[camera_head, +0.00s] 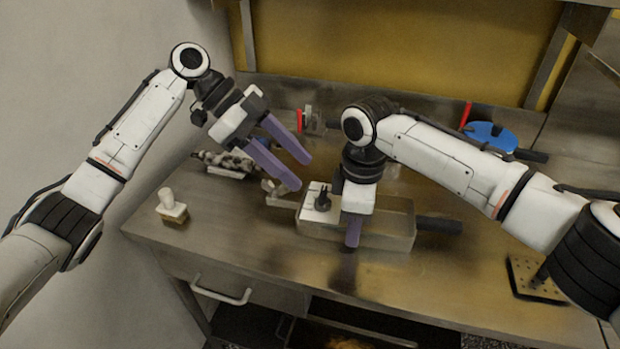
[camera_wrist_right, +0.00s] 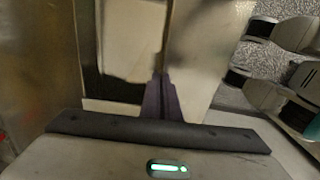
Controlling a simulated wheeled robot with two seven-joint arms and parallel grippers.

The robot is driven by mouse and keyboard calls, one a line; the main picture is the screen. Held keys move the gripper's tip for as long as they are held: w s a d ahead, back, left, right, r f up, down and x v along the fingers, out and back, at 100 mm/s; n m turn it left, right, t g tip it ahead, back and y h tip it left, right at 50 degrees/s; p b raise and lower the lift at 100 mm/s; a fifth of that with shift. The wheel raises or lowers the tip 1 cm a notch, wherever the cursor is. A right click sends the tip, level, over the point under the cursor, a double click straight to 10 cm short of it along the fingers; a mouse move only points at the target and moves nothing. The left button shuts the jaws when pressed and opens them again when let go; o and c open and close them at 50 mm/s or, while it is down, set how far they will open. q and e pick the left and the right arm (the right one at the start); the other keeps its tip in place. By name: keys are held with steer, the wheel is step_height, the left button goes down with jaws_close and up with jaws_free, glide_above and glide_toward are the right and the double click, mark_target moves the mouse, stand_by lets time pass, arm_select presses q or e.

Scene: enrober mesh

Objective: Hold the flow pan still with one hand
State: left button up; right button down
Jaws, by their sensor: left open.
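The flow pan (camera_head: 387,241) appears to be the shallow rectangular metal pan with a dark handle at its right end, resting on the steel counter. My right gripper (camera_head: 352,234) reaches down over its front wall. In the right wrist view the purple fingers (camera_wrist_right: 161,100) are close together on the thin pan wall, which runs away between them. Their tips are partly hidden. My left gripper (camera_head: 304,170) is open and empty, in the air behind and left of the pan, its purple fingers apart and pointing down to the right.
A white block with a black knob (camera_head: 320,203) is at the pan's left end. A white-handled brush (camera_head: 171,206) stands at the counter's left. A metal fitting (camera_head: 229,163) lies behind it. A blue round object (camera_head: 491,136) is at the back right; a perforated plate (camera_head: 535,277) lies front right.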

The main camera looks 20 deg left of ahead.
arm_select(q)
steer(key=v, duration=0.5)
steer(key=shift+a+r, duration=0.25)
arm_select(e)
steer(key=c, duration=1.9)
jaws_free()
steer(key=shift+c, duration=0.2)
